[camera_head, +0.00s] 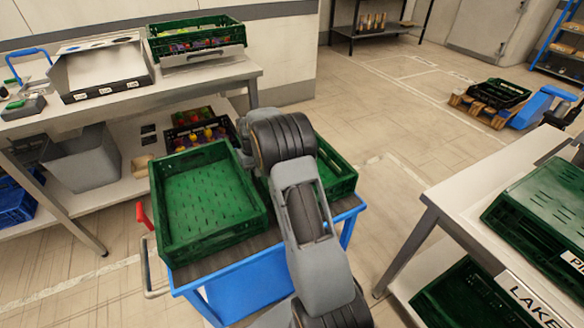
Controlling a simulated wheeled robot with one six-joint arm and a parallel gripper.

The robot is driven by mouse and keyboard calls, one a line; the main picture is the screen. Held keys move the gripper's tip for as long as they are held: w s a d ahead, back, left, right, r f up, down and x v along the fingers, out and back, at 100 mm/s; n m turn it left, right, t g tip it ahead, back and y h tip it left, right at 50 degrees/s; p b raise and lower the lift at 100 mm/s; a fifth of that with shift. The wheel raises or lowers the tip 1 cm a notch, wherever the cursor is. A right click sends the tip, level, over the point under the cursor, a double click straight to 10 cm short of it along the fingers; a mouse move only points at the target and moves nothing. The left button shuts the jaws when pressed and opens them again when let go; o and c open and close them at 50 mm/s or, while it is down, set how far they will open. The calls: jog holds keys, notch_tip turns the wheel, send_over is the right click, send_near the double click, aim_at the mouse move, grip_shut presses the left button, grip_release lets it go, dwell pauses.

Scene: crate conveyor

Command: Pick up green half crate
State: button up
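An empty green crate (172,232) rests upright on the left of a blue cart (245,285). A second green crate (340,182) is on the right of the cart, partly hidden behind my arm. I cannot tell by size which one is the half crate. My arm rises from the bottom centre and passes in front of the gap between the two crates. My gripper is not visible; the arm's upper joints hide whatever lies behind them.
Green crates (545,215) lie on the right table (450,195). Floor behind the cart is clear.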

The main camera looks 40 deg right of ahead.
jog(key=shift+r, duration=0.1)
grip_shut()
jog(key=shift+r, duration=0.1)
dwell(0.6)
